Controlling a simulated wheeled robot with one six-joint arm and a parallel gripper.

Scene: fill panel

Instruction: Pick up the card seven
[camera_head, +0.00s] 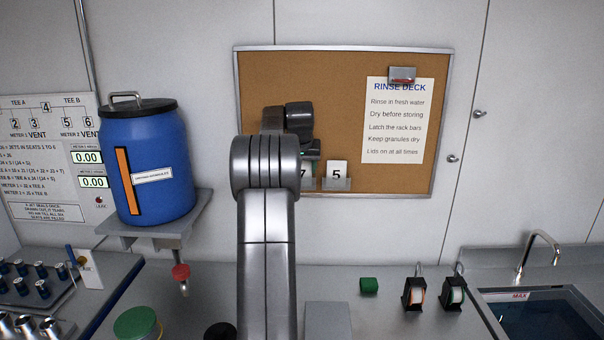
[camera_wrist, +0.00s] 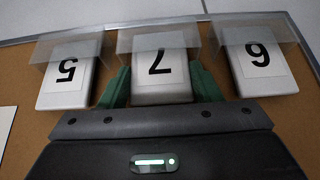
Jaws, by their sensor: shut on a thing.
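The card seven (camera_wrist: 160,72) is a white block with a black 7, upside down in the middle of the wrist view. Its far end sits behind a clear holder lip. My gripper (camera_wrist: 160,92) has its green fingers on both sides of this card and is shut on it. In the head view my gripper (camera_head: 308,150) is at the cork board, and my arm hides most of the card seven (camera_head: 304,174), leaving only part of its digit visible.
Card five (camera_head: 337,171) stands in its holder just right of the seven. Card six (camera_wrist: 260,60) is on the seven's other side. The cork board (camera_head: 300,75) carries a rinse notice (camera_head: 398,125). A blue drum (camera_head: 165,165) stands left on a shelf.

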